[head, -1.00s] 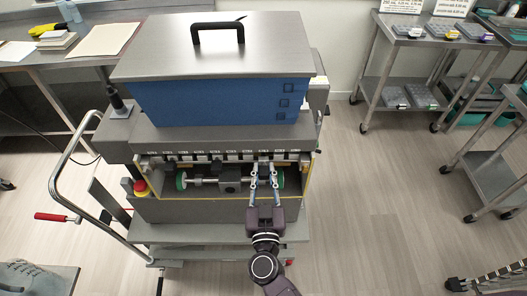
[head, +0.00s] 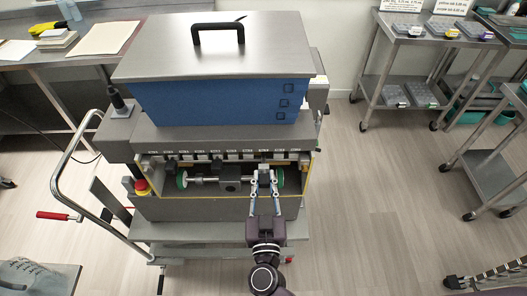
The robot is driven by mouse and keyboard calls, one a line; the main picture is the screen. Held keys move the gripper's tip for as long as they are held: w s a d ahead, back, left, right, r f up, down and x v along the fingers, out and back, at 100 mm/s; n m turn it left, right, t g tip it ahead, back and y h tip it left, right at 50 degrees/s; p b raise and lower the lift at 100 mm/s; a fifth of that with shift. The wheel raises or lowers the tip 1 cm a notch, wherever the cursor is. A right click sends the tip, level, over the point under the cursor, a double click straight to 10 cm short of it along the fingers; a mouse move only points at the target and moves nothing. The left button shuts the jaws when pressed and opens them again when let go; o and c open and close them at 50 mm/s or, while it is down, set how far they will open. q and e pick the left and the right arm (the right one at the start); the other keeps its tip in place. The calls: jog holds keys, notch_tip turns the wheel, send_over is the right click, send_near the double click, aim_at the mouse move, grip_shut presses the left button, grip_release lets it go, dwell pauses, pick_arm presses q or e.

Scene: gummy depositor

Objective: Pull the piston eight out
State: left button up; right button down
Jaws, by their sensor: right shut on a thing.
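The depositor machine (head: 190,137) stands in the middle of the head view, with a row of small white-faced pistons (head: 202,156) along its open front. My right gripper (head: 265,178) reaches in from below at the right part of this row. Its two blue-grey fingers are shut on a small grey piston piece (head: 264,173), which sits forward of the row. The labels are too small to read, so I cannot tell the piston's number. My left gripper is not in view.
A shaft with green end discs (head: 181,180) runs across the opening behind my fingers. A red emergency button (head: 142,186) and a bent metal handle (head: 57,183) are at the left. Steel carts (head: 430,60) stand at the right, with clear floor between.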

jog(key=shift+s+p, duration=0.65)
jog(key=shift+s, duration=1.85)
jog(key=c, duration=2.4)
grip_release()
grip_shut()
